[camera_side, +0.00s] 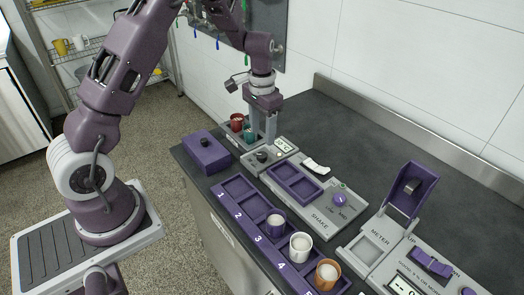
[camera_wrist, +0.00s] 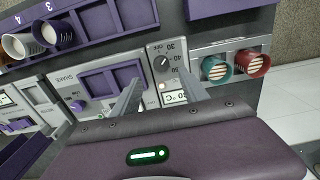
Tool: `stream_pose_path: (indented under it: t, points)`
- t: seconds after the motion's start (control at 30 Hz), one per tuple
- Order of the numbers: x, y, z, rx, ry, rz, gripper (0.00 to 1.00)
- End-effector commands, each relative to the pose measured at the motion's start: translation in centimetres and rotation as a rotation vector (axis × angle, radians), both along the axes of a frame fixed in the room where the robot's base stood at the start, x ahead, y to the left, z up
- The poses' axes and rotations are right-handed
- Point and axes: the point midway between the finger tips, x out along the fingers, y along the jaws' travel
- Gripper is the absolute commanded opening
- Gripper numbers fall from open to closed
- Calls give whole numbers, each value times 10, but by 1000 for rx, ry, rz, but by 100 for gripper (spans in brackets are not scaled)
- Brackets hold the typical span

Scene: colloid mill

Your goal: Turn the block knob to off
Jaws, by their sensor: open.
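The block knob (camera_side: 261,157) is a small dark round knob on a grey panel beside the heating block. The grey block (camera_side: 231,133) holds a red cup (camera_side: 237,121) and a teal cup (camera_side: 249,134). My gripper (camera_wrist: 160,84) is open and empty, its fingers pointing down near the knob panel, apart from the knob.
A purple box (camera_side: 206,153) with a black top knob stands left of the panel. The shake unit (camera_side: 327,205) with its purple knob (camera_side: 340,199) is to the right. A numbered purple rack (camera_side: 247,217) with several cups lies in front. The counter behind is clear.

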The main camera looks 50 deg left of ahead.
Motion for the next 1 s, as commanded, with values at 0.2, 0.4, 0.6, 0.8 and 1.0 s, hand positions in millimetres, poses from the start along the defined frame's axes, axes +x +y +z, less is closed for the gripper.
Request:
stream_pose_path:
  t: [0.2,0.4,0.6,0.8,1.0]
  points:
    - [0,3,-38,2,16,-2,52]
    - [0,3,-71,2,14,-2,52]
    - [1,3,-80,2,11,-2,52]
    - [1,3,-80,2,11,-2,40]
    - [1,3,-80,2,11,-2,1]
